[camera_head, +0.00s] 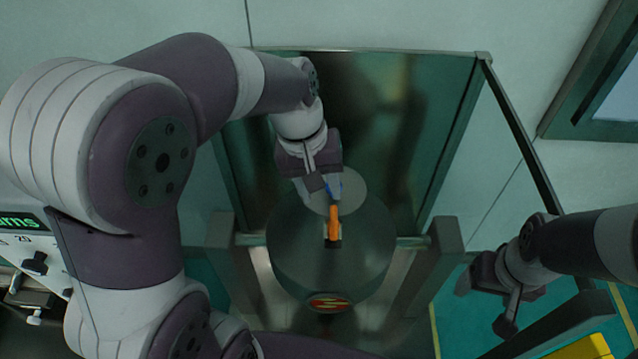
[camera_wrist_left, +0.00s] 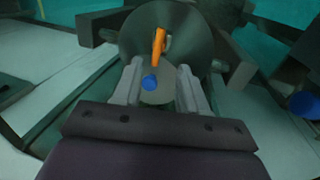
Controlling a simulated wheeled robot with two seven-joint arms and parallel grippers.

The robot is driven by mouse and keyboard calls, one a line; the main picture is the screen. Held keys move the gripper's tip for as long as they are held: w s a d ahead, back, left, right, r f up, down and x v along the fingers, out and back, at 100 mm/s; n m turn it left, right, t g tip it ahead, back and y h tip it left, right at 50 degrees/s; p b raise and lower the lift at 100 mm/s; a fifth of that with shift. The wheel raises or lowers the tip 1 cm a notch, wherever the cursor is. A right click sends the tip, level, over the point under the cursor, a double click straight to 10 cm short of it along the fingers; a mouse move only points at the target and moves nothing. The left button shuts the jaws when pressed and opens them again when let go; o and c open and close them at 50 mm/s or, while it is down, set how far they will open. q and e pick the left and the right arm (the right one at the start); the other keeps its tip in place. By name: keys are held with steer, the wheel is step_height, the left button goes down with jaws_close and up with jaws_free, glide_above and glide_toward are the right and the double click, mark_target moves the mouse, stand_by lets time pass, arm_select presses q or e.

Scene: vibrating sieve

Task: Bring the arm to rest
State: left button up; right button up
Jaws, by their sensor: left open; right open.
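My left gripper (camera_head: 322,196) is open over the top of the round metal sieve drum (camera_head: 290,243). In the left wrist view the fingers of my left gripper (camera_wrist_left: 162,88) stand apart. A blue round piece (camera_wrist_left: 150,83) shows between them, and an orange handle (camera_wrist_left: 158,46) lies just beyond the fingertips. The orange handle also shows in the head view (camera_head: 333,222), close to the fingertips; I cannot tell whether they touch it. My right gripper (camera_head: 482,303) is open and empty, apart from the drum at the lower right.
A metal frame (camera_head: 480,57) with a dark panel stands behind the drum. Grey posts (camera_head: 446,240) flank the drum. A yellow object (camera_head: 585,349) lies at the bottom right. A panel with a green display (camera_head: 20,222) is at the left edge.

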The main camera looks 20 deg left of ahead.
arm_select(q)
steer(key=shift+w+a+r, duration=0.1)
steer(key=shift+r, duration=0.5)
steer(key=s+a+f+m+y+b, duration=0.1)
steer(key=s+a+f+b, duration=0.1)
steer(key=f+b, duration=0.3)
steer(key=s+a+f+m+t+y+b, duration=0.1)
steer(key=s+a+f+m+b, duration=0.1)
steer(key=f, duration=1.2)
steer(key=s+a+b, duration=0.1)
steer(key=s+b, duration=0.1)
steer(key=shift+s+f+m+b, duration=0.15)
steer(key=shift+m+b, duration=0.15)
steer(key=shift+b, duration=0.05)
